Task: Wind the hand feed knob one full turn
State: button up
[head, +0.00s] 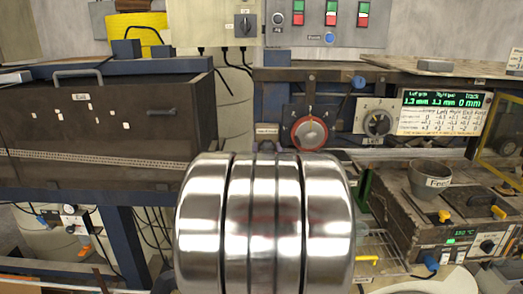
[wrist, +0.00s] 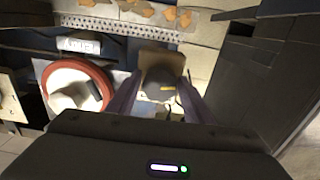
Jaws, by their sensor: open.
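A red-rimmed round knob (head: 309,133) with a pale centre sits on a dark dial plate in the middle of the head view; it also shows at the left of the wrist view (wrist: 70,88). To its right is a dark knob on a pale scale plate (head: 377,123). In the wrist view, a grey knob (wrist: 162,84) with a small yellow mark sits on a cream plate. My gripper (wrist: 163,78) is open, its two fingers on either side of that grey knob; contact cannot be told. The labels are too small to tell which is the hand feed knob.
A green readout (head: 442,99) stands right of the dials. A grey cup marked Feed (head: 430,178) and a heater box (head: 465,240) stand at lower right. A dark cabinet (head: 100,125) fills the left. My arm hides the middle foreground.

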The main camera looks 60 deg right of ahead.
jog(key=shift+c, duration=0.7)
jog(key=c, duration=0.6)
jog(key=shift+c, duration=0.2)
jog(key=shift+m, duration=0.5)
